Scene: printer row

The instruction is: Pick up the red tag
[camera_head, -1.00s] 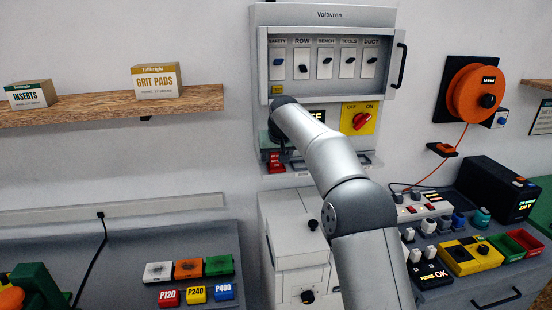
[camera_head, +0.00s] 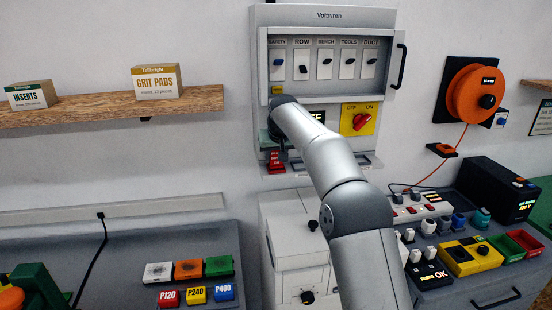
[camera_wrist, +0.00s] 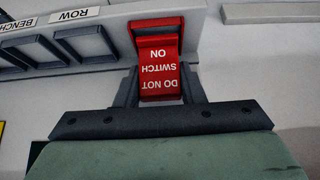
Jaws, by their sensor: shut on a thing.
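The red tag (camera_wrist: 160,78) shows in the wrist view with white text reading DO NOT SWITCH ON, upside down in the picture. My gripper (camera_wrist: 160,92) is shut on the tag, with one dark finger at each side of it. The tag's upper red part reaches the pale ledge; I cannot tell whether it still touches there. In the head view the red tag (camera_head: 275,162) is small, at the lower left of the grey switch cabinet, and my wrist partly hides the place.
Dark empty frames (camera_wrist: 85,42) labelled ROW and BENCH stand beside the tag. Above in the head view are a row of switches (camera_head: 303,61) and a red rotary switch (camera_head: 361,121) on a yellow plate. A wooden shelf (camera_head: 110,109) is at left.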

